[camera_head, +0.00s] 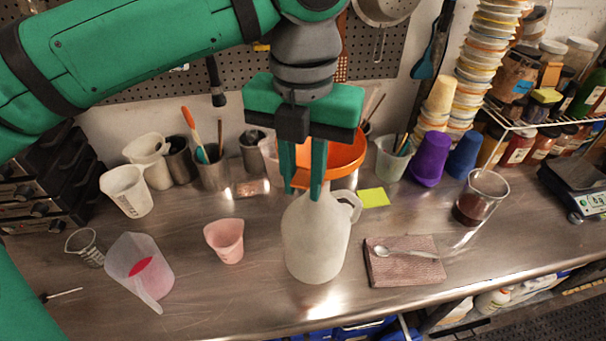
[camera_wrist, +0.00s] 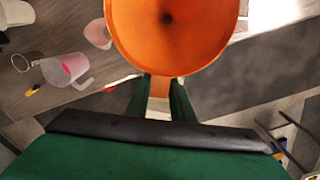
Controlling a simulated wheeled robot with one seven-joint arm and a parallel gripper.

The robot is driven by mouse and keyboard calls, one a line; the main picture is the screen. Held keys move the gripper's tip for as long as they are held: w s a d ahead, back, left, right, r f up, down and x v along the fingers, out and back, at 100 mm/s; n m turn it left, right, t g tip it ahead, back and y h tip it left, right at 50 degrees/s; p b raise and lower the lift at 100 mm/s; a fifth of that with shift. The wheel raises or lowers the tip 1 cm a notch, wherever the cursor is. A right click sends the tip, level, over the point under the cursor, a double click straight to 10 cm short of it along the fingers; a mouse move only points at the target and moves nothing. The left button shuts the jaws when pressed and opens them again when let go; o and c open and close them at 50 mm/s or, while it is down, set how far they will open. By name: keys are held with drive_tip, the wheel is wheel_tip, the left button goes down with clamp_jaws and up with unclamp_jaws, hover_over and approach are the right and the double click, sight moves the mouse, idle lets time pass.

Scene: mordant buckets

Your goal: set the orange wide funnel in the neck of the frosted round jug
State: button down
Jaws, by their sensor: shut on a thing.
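The orange wide funnel (camera_head: 345,158) is held by a tab at its rim between the fingers of my gripper (camera_head: 304,185). In the wrist view the funnel's open bowl (camera_wrist: 172,30) faces the camera, and my gripper (camera_wrist: 161,95) is shut on its tab. The frosted round jug (camera_head: 316,245) stands upright on the steel bench below, its loop handle at the upper right. The funnel is over the jug's neck. My fingers hide the neck and the funnel's spout, so I cannot tell whether the spout is inside.
A pink cup (camera_head: 225,241) and a clear pitcher with pink liquid (camera_head: 139,270) stand left of the jug. A folded cloth with a spoon (camera_head: 404,262) lies right. A glass of dark liquid (camera_head: 481,197) stands farther right. Cups and tool holders line the back.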

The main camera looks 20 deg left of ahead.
drive_tip(key=shift+f, duration=0.3)
drive_tip(key=c, duration=1.5)
unclamp_jaws()
drive_tip(key=shift+o, duration=0.2)
drive_tip(key=shift+r, duration=0.1)
wheel_tip(320, 180, up, 11)
drive_tip(key=shift+f, duration=0.2)
